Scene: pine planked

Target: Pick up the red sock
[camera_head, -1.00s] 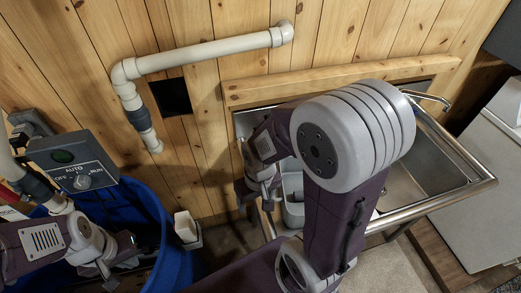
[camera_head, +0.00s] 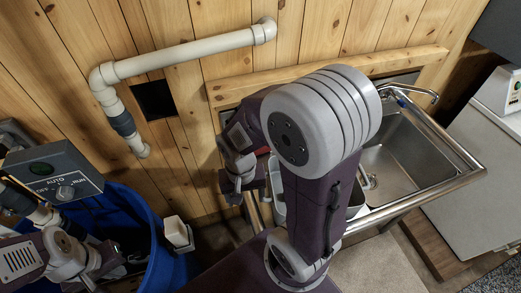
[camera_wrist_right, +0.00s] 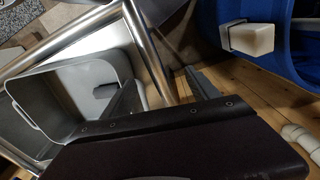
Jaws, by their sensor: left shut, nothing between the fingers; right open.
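I cannot make out a red sock in either current view. My right gripper (camera_head: 243,192) is in front of the plank wall at the sink's left end, partly hidden behind my own arm. In the right wrist view its two fingers (camera_wrist_right: 162,82) are apart with nothing between them, near a metal rail. My left gripper (camera_head: 108,268) is at the lower left, over the blue bin (camera_head: 152,232), and is shut and empty. The bin's inside is dark and mostly hidden by my left arm.
A steel sink (camera_head: 412,150) with a tubular rail stands right of centre. A grey tub (camera_wrist_right: 60,82) sits inside the rail. A white pipe (camera_head: 185,55) runs along the wall. A grey control box (camera_head: 52,172) is at left.

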